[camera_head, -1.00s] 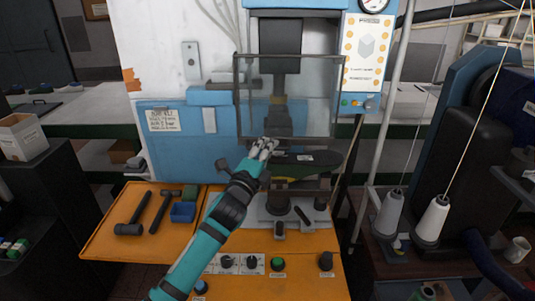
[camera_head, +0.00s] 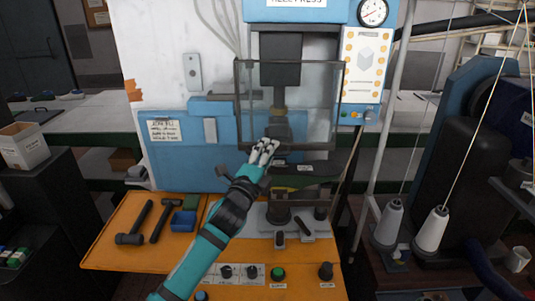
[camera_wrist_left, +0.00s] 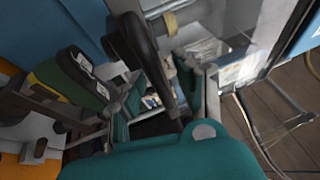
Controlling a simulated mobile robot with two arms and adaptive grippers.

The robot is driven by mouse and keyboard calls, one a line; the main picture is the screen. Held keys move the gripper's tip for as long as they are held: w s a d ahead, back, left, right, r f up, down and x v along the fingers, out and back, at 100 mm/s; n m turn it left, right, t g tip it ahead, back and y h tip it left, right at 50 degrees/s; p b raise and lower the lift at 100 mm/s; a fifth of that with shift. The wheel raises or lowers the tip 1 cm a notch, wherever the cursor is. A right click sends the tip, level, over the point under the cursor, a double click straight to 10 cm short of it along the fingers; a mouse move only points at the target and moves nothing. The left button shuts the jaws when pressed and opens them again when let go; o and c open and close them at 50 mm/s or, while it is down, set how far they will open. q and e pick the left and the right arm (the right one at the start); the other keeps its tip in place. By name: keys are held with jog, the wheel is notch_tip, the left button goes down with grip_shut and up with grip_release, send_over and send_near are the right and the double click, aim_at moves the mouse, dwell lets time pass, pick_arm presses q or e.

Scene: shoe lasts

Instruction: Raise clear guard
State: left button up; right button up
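The clear guard (camera_head: 312,100) is a dark-framed see-through panel hanging in front of the press head in the head view. It is down, with its lower edge just above the shoe last. My left gripper (camera_head: 264,150) is at the guard's lower edge, left of its middle. In the left wrist view my left gripper (camera_wrist_left: 160,100) has its fingers apart, with a dark rounded bar (camera_wrist_left: 146,55) showing between them. Whether they touch the bar is unclear. The dark green last (camera_head: 300,173) sits below the guard. My right gripper is not in view.
Hammers (camera_head: 134,222) and a blue box (camera_head: 183,220) lie on the orange table (camera_head: 110,252) at left. A grey pole (camera_head: 380,140) and thread cones (camera_head: 431,229) stand at right.

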pick_arm(q)
jog(key=shift+s, duration=0.1)
jog(key=v, duration=1.2)
